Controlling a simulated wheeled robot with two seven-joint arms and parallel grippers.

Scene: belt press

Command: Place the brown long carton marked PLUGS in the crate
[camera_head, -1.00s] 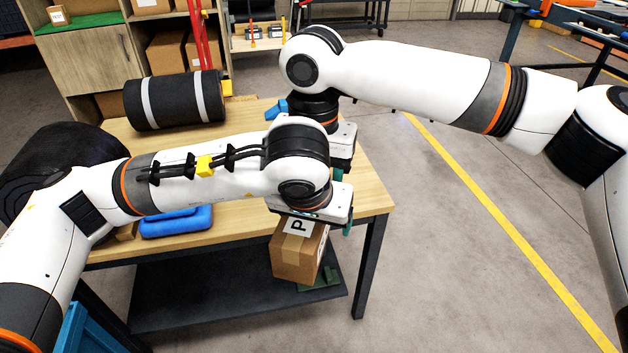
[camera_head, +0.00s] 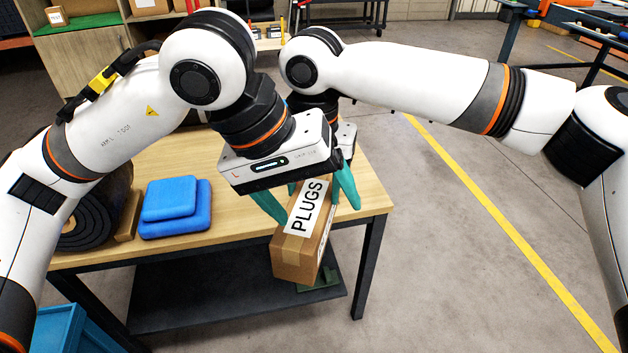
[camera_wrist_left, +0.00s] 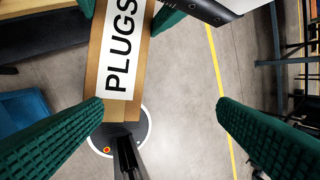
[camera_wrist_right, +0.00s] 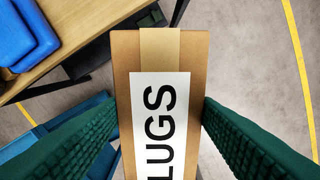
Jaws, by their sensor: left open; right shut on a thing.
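The brown long carton marked PLUGS (camera_head: 292,262) is held in the air by the table's front edge, label up. My right gripper (camera_wrist_right: 158,105) is shut on it, a finger on each long side; in the head view it is mostly hidden behind my left gripper. My left gripper (camera_head: 318,208) is open above the carton. In the left wrist view the carton (camera_wrist_left: 98,75) lies toward the left finger, and the space before the right finger (camera_wrist_left: 228,110) shows floor. A blue crate (camera_head: 62,328) shows partly at the lower left of the head view; its inside is mostly hidden.
The wooden table (camera_head: 350,185) holds folded blue pads (camera_head: 175,208) and a dark roll (camera_head: 97,215) at its left. A dark lower shelf (camera_head: 200,295) is under it. Floor to the right, with a yellow line (camera_head: 490,205), is clear.

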